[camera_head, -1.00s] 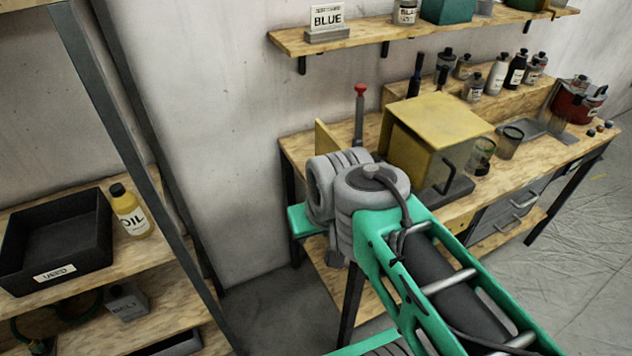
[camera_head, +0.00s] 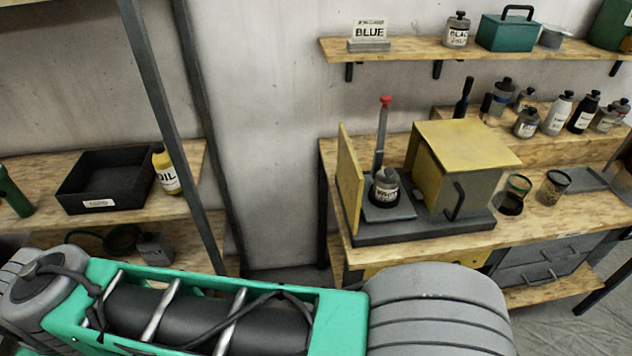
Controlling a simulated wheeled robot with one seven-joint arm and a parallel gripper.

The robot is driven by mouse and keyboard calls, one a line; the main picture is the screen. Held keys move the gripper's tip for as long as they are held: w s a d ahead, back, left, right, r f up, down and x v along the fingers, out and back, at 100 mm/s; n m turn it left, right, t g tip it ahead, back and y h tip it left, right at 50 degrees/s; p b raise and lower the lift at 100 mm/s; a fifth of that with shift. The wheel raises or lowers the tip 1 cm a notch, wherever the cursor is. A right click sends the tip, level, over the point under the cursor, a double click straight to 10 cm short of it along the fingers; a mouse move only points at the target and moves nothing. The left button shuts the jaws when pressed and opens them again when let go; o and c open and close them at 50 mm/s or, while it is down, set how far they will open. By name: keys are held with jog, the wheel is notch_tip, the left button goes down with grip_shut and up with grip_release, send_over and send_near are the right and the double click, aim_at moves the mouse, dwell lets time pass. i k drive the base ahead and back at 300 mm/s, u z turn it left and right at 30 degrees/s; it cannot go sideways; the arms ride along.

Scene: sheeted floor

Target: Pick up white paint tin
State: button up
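The white paint tin (camera_head: 385,186) is a small grey tin with a dark lid and a label that seems to read WHITE. It stands upright on the dark plate of a yellow and grey machine (camera_head: 464,160) on the workbench. A post with a red knob (camera_head: 385,103) rises just behind it. A yellow panel (camera_head: 349,182) stands to its left and the yellow-topped box to its right. My green and grey arm crosses the bottom of the view, below and in front of the bench. My gripper is not in view.
Several bottles (camera_head: 557,113) stand on the bench's back step. Two open cups (camera_head: 552,187) stand right of the machine. A left rack holds a black bin (camera_head: 88,203) and an oil bottle (camera_head: 166,172).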

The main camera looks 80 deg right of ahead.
aim_at(386, 187)
jog(key=u, duration=0.4)
jog(key=k, duration=2.2)
jog(key=z, duration=0.1)
